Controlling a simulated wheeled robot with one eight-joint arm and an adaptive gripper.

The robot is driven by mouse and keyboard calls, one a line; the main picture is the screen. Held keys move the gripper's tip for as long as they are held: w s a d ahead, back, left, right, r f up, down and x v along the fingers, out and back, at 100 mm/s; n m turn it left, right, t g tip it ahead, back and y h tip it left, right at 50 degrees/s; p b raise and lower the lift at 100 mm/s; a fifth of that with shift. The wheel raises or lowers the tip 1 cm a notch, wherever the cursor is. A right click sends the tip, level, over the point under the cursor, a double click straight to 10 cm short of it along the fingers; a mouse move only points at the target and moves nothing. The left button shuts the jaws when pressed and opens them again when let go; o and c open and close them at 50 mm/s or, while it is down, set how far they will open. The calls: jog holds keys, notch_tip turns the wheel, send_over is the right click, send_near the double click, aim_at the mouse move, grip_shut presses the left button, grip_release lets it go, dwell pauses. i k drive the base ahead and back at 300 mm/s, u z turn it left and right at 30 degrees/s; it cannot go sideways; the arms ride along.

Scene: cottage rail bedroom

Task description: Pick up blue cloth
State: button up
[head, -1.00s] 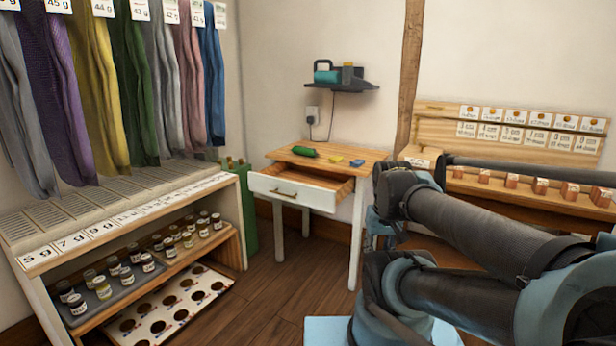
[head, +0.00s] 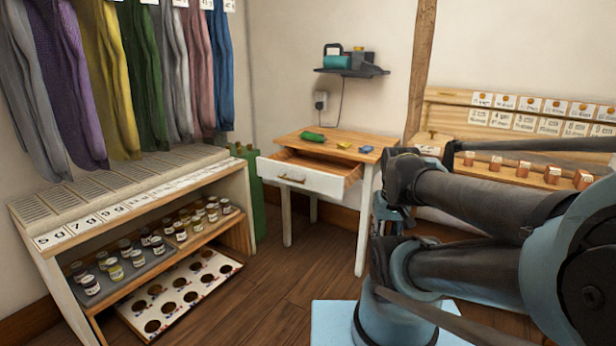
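A long blue cloth (head: 222,70) hangs at the right end of a row of hanging garments, beside a pink one (head: 200,70). Its top is cut off by the frame's upper edge. A small blue item (head: 366,149) lies on the right of the small table; it is too small to tell whether it is cloth. My arm (head: 470,205) fills the right of the head view, well apart from the hanging cloth. I cannot make out my gripper's fingers.
A low shelf unit (head: 150,190) with several small jars is under the garments. A wall shelf (head: 352,72) hangs above the table. Wooden floor (head: 270,285) is clear between.

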aim_at(367, 149)
jog(key=k, duration=0.5)
jog(key=z, duration=0.6)
jog(key=i, duration=1.6)
jog(key=u, duration=0.25)
